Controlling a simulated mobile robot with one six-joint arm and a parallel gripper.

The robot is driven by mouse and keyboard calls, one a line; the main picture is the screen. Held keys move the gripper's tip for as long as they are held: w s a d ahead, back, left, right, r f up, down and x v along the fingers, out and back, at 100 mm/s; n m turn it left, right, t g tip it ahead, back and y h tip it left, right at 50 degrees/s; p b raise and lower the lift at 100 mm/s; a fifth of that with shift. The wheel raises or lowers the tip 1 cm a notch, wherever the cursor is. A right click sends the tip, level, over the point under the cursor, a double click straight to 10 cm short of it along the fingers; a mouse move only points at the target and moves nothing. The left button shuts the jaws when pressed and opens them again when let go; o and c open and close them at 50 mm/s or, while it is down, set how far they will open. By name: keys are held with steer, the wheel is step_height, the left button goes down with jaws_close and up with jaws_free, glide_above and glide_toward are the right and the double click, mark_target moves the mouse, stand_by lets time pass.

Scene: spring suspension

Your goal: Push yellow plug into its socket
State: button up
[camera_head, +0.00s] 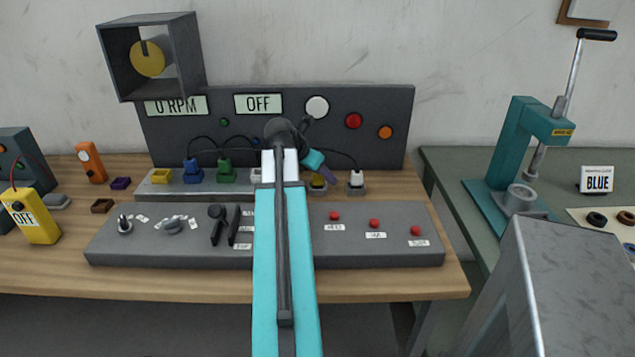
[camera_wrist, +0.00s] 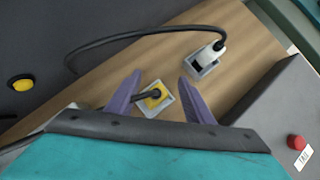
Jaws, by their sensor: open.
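The yellow plug (camera_wrist: 154,96) sits on a light grey base, with a dark cable end running left from it in the wrist view. In the head view the plug (camera_head: 318,181) is partly hidden by my gripper (camera_head: 325,174). My gripper (camera_wrist: 160,92) is open; its purple fingers stand on either side of the plug with gaps between, and I see no grip on it. A yellow block with no visible cable, looking like an empty yellow socket (camera_head: 161,176), is at the left end of the grey socket strip (camera_head: 147,190). My arm hides the strip's right part.
Blue (camera_head: 192,171) and green (camera_head: 226,171) plugs with cables stand on the strip. A white plug (camera_wrist: 205,57) stands right of the yellow plug. A dark upright panel (camera_head: 390,140) is behind; a grey control console (camera_head: 370,245) with red buttons is in front.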

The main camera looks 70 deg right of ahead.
steer(key=shift+x, duration=0.9)
steer(key=c, duration=1)
steer(key=shift+o, duration=0.2)
steer(key=shift+r, duration=0.15)
step_height(320, 180, up, 10)
